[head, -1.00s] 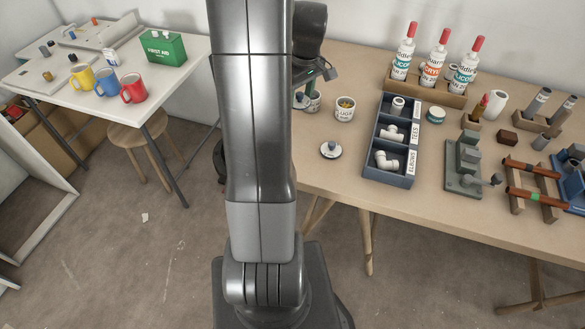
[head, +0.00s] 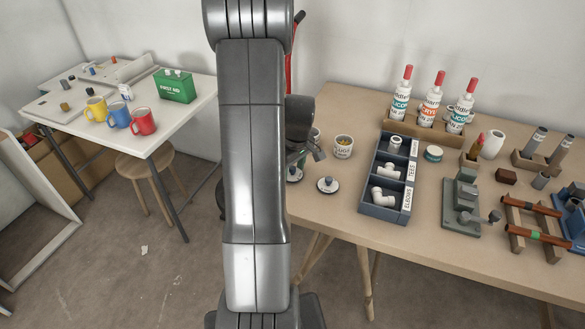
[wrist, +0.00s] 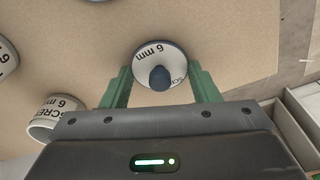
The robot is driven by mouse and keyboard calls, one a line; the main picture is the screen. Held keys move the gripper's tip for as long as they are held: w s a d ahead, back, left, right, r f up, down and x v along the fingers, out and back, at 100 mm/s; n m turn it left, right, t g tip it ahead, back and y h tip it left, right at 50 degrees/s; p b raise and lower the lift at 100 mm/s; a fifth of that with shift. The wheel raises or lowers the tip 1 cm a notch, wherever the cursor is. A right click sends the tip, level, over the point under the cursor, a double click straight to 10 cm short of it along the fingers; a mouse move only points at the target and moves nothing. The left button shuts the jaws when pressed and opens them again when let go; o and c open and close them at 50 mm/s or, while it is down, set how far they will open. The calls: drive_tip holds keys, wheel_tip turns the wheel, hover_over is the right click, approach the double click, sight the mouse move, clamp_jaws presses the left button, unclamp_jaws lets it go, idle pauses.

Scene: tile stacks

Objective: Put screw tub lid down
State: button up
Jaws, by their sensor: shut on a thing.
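The screw tub lid is a white disc with a dark blue knob and "6 mm" lettering. In the wrist view the lid (wrist: 143,56) sits between the green fingers of my gripper (wrist: 160,74), which is shut on it. In the head view the lid (head: 294,179) shows just right of my arm, over the near left part of the workbench, partly hidden. I cannot tell whether it touches the top. The open screw tub (wrist: 45,122) stands lower left in the wrist view, apart from the lid.
A second knobbed lid (head: 327,188) lies close by on the workbench (head: 330,215), with another labelled tub (head: 343,152) behind it. A dark bin of pipe fittings (head: 384,211) stands further right. The workbench's left edge is close to the held lid.

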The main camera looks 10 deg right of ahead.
sight(296, 177)
drive_tip(key=shift+f, duration=0.2)
drive_tip(key=o, duration=1)
drive_tip(key=shift+r, duration=0.1)
drive_tip(key=shift+c, duration=0.2)
wheel_tip(296, 177, up, 12)
drive_tip(key=s, duration=0.1)
drive_tip(key=shift+s+d+r, duration=0.15)
drive_tip(key=shift+d, duration=0.25)
drive_tip(key=f, duration=0.4)
drive_tip(key=w+f, duration=0.1)
drive_tip(key=f, duration=0.7)
drive_tip(key=shift+w+a+f, duration=0.1)
drive_tip(key=shift+w+a, duration=0.05)
drive_tip(key=shift+a, duration=0.25)
drive_tip(key=shift+r, duration=1.45)
